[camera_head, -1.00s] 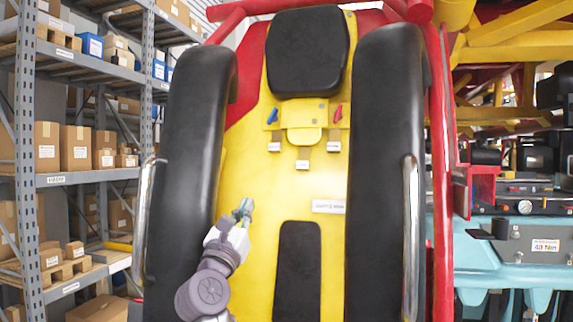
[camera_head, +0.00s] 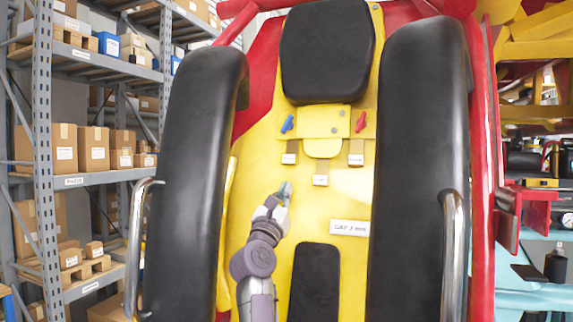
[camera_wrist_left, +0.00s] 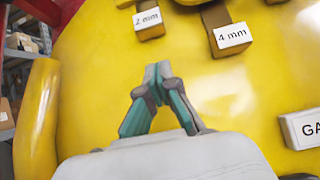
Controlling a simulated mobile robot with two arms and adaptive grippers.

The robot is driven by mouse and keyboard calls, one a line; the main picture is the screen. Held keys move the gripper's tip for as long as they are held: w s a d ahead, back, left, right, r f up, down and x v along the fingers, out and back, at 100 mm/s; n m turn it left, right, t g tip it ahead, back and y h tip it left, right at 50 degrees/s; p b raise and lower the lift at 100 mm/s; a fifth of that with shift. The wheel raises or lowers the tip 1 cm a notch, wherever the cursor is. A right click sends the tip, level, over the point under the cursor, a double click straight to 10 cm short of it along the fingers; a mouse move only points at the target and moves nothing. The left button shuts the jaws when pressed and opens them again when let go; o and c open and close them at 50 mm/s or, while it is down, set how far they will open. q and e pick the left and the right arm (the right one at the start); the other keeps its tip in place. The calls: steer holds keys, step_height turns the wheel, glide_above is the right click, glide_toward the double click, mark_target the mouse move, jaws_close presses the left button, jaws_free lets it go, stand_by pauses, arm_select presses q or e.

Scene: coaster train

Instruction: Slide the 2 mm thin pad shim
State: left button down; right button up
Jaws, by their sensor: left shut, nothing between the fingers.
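The brown shim labelled 2 mm (camera_wrist_left: 149,27) is at the top of the left wrist view. In the head view it is the left one of three brown shims (camera_head: 289,153) on the yellow seat back. The shim labelled 4 mm (camera_wrist_left: 230,33) is to its right and is the middle one in the head view (camera_head: 320,173). My left gripper (camera_head: 285,189) is shut and empty, just below these shims and apart from them. Its teal fingers meet at the tips in the left wrist view (camera_wrist_left: 158,72). A white plate (camera_head: 348,227) reads GAP 2 mm. My right gripper is not in view.
A black headrest pad (camera_head: 328,50) is above. A blue lever (camera_head: 287,124) and a red lever (camera_head: 360,122) flank a yellow bracket. Thick black restraints (camera_head: 195,185) (camera_head: 418,160) with chrome handles (camera_head: 138,235) border the seat. Shelves with boxes (camera_head: 94,149) stand left.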

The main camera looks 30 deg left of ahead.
mark_target(289, 155)
arm_select(q)
steer(key=r+p, duration=0.1)
steer(key=w+r+p, duration=0.1)
steer(key=r, duration=0.1)
steer(key=shift+a, duration=0.15)
steer(key=shift+s+r, duration=0.15)
steer(key=shift+r, duration=0.45)
steer(key=shift+w+f+y, duration=0.1)
steer(key=shift+w+y, duration=0.1)
steer(key=shift+y, duration=0.1)
steer(key=shift+r, duration=0.2)
steer(key=r, duration=0.3)
steer(key=shift+w+r, duration=0.3)
steer(key=shift+s+r, duration=0.1)
steer(key=shift+r, duration=0.2)
